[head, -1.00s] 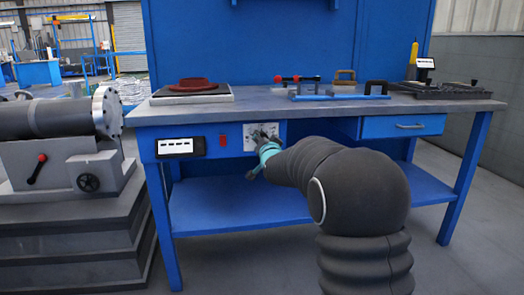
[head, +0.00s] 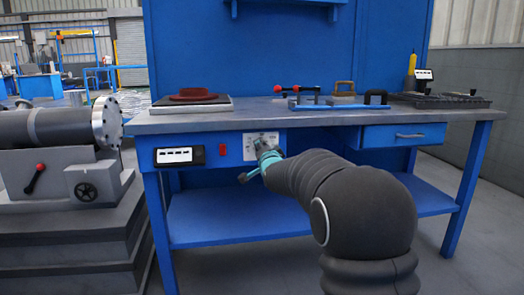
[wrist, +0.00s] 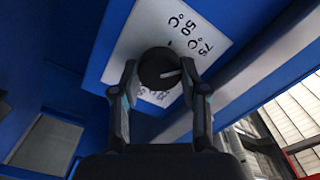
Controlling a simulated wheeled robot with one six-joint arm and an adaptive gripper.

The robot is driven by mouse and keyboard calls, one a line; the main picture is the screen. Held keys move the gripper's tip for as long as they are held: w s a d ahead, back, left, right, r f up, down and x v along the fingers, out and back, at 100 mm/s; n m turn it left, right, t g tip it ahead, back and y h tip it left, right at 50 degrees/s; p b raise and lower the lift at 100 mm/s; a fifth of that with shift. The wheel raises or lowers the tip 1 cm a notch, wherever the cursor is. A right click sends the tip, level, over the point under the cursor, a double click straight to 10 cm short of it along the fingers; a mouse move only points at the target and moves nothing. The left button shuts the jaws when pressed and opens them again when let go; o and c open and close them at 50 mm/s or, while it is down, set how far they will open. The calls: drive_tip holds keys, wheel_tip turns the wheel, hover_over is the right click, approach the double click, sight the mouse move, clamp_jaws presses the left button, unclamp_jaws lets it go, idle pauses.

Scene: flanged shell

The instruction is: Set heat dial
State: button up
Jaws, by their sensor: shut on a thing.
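The heat dial is a round black knob (wrist: 158,68) with a pale pointer line, on a white plate (wrist: 200,25) printed with temperature marks. In the wrist view 50°C and 75°C are readable; other marks near the knob are partly hidden. The pointer line lies toward the right finger. My gripper (wrist: 160,82) has one finger on each side of the knob and is shut on it. In the head view the plate (head: 249,144) is on the bench's blue front, and my gripper (head: 264,152) is at it, hiding the knob.
A red switch (head: 223,150) and a black display box (head: 180,156) sit left of the plate. A drawer (head: 404,136) is to the right. On the bench top are a hot plate with a red ring (head: 194,94) and blue clamps. A grey machine (head: 60,165) stands at left.

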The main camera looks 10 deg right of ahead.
drive_tip(key=o, duration=1.1)
drive_tip(key=shift+o, duration=0.2)
drive_tip(key=s, duration=1.2)
